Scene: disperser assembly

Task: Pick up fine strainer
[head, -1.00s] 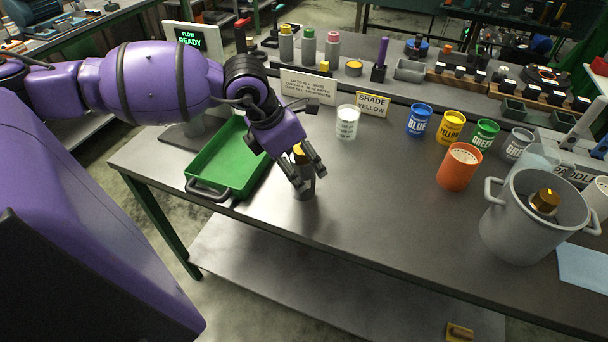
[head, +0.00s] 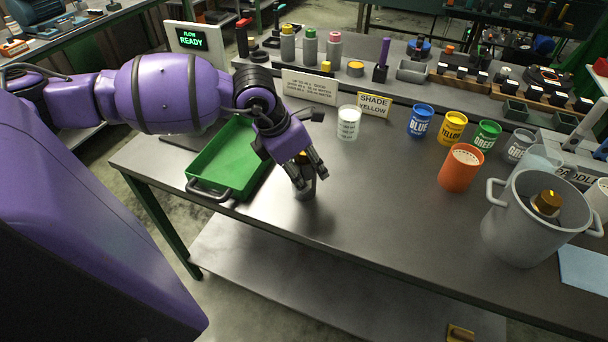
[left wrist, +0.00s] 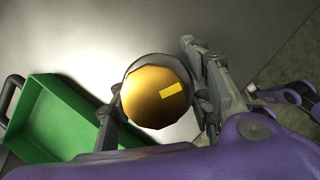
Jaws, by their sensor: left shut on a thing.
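The fine strainer, as I take it, is a small grey cylinder (head: 304,188) upright at the table's front, left of the middle. In the left wrist view its round gold top (left wrist: 157,94) shows, with a yellow mark on it and a dark rim around it. My left gripper (head: 307,181) reaches down over it from the upper left and is shut on it, with fingers on both sides in the left wrist view. The fingers hide much of it in the head view. I cannot tell whether its base touches the table. My right gripper is not in view.
A green tray (head: 203,187) lies close left. A white container (head: 348,122) and colour-labelled cups stand behind and right. An orange cup (head: 461,168) and a large grey pot (head: 520,232) holding a gold-topped part (head: 547,203) stand right. The front middle is clear.

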